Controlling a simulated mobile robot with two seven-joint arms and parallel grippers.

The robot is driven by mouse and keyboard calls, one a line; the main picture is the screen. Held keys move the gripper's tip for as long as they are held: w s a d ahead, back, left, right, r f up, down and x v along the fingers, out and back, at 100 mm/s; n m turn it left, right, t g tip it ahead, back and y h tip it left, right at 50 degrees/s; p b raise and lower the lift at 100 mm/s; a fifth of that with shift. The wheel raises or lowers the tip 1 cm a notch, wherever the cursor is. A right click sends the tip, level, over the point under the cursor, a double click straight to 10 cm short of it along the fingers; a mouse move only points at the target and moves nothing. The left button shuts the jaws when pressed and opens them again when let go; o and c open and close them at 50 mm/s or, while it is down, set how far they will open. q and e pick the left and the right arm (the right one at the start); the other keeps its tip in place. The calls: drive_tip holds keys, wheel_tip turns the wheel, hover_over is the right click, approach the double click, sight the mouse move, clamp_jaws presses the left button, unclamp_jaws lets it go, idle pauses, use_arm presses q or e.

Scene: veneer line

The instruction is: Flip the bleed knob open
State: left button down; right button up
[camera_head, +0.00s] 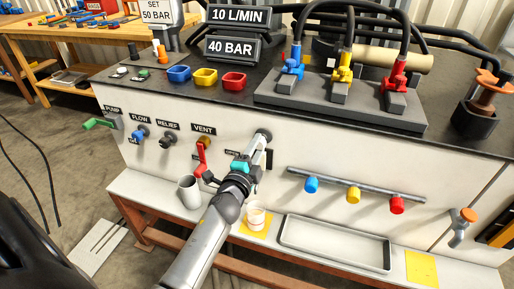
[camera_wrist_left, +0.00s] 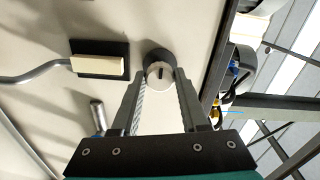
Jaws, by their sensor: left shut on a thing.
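The knob (camera_head: 264,135), round with a dark collar, sits on the white front panel right of the red VENT lever (camera_head: 203,150). No bleed label can be read; my arm covers part of the panel there. My left gripper (camera_head: 262,142) reaches up to this knob. In the left wrist view, the knob (camera_wrist_left: 160,73) shows a pale face with a short dark mark along the fingers' direction. The left gripper's fingers (camera_wrist_left: 159,80) stand on either side of it, shut on it. My right gripper is not in view.
A dark plate with a pale block (camera_wrist_left: 98,65) is beside the knob. A rail (camera_head: 330,186) with coloured caps runs to the right.

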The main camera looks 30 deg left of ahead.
use_arm(q)
drive_tip(key=shift+c, duration=2.1)
unclamp_jaws()
drive_tip(key=p+v, duration=0.1)
drive_tip(key=v, duration=1.4)
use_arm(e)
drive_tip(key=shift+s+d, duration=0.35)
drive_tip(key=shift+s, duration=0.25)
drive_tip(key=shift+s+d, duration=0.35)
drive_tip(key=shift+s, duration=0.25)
use_arm(q)
drive_tip(key=shift+s+d, duration=0.1)
